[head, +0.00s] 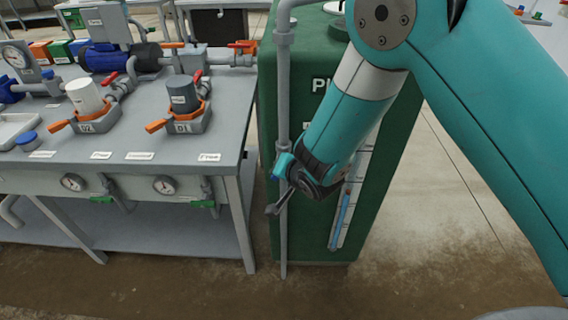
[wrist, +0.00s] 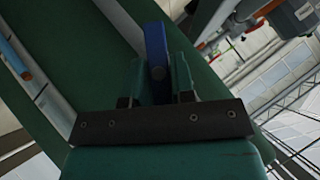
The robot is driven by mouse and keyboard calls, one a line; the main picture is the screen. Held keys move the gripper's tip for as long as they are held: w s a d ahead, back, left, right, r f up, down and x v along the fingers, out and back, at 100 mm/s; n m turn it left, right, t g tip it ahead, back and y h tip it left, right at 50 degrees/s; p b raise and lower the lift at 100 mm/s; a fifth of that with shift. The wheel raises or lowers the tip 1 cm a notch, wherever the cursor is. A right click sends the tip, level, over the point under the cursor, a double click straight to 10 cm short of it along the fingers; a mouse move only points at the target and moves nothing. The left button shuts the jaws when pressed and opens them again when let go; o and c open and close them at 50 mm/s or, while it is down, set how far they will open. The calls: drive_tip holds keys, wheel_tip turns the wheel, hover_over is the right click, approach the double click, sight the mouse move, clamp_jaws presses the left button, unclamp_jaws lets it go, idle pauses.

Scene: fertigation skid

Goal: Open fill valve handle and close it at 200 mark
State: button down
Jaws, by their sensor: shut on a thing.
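A tall green tank (head: 312,80) carries a grey vertical pipe (head: 283,95) along its left front side. My gripper (head: 279,187) is at this pipe, low on the tank's front left. In the wrist view my gripper (wrist: 159,82) is shut on a blue handle (wrist: 155,42), which sticks up between the two teal fingers. I take it for the fill valve handle; the valve body is hidden. A white level scale (head: 338,232) with a blue column (head: 343,212) stands right of the gripper. My arm covers part of the scale, and its marks are too small to read.
A grey bench (head: 140,170) with pumps, gauges and orange-handled dosing units stands left of the tank, with a narrow gap between. The concrete floor (head: 450,230) right of the tank is clear.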

drive_tip(key=shift+h, duration=0.3)
idle(0.4)
drive_tip(key=c, duration=1)
unclamp_jaws()
drive_tip(key=shift+c, duration=0.2)
drive_tip(key=shift+s+r, duration=0.1)
drive_tip(key=b+v, duration=0.1)
drive_tip(key=v, duration=1.6)
drive_tip(key=shift+r, duration=0.1)
